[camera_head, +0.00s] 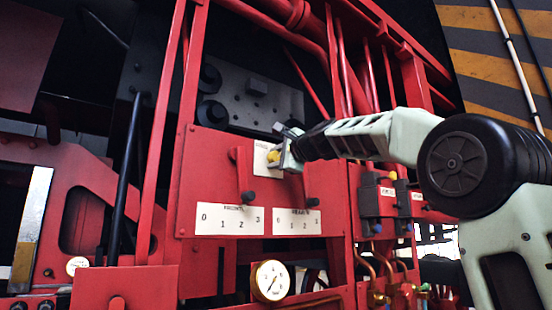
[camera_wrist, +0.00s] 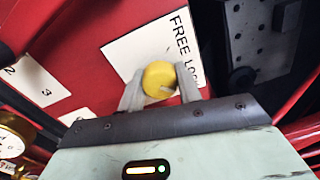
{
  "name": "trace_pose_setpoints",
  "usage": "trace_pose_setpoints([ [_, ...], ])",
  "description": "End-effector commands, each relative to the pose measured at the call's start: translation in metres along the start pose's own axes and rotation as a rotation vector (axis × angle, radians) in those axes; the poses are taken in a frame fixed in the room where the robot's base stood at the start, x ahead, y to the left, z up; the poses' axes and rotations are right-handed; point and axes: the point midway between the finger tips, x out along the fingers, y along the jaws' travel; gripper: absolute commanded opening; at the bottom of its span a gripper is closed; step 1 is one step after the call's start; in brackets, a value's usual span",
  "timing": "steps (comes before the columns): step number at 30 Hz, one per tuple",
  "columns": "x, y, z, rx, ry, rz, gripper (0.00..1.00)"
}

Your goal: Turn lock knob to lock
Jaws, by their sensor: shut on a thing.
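The lock knob (camera_wrist: 159,79) is a round yellow knob on a white label (camera_wrist: 135,48) printed FREE and LOCK, on a red panel. My gripper (camera_wrist: 160,92) has its two grey fingers on either side of the knob and is shut on it. The word LOCK is partly hidden by a finger. In the head view my gripper (camera_head: 281,154) reaches the panel from the right, and the yellow knob (camera_head: 273,156) shows just beside the fingers.
Below the knob are two black-tipped levers (camera_head: 248,197) over white number plates (camera_head: 230,219). A pressure gauge (camera_head: 270,281) sits lower down. Red bars and pipes stand around the panel. Grey switch boxes (camera_head: 370,200) are to the right, under my arm.

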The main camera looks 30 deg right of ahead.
Motion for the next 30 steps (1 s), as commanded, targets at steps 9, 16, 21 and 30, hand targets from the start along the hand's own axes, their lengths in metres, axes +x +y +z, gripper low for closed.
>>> trace_pose_setpoints([
  [9,0.0,-0.001,0.0,0.0,0.0,-0.003,0.55],
  [16,-0.001,0.0,0.0,-0.001,0.0,-0.001,0.55],
  [21,-0.015,0.003,-0.001,-0.003,0.002,-0.003,0.55],
  [30,-0.081,0.005,-0.001,-0.003,0.003,-0.004,0.55],
])
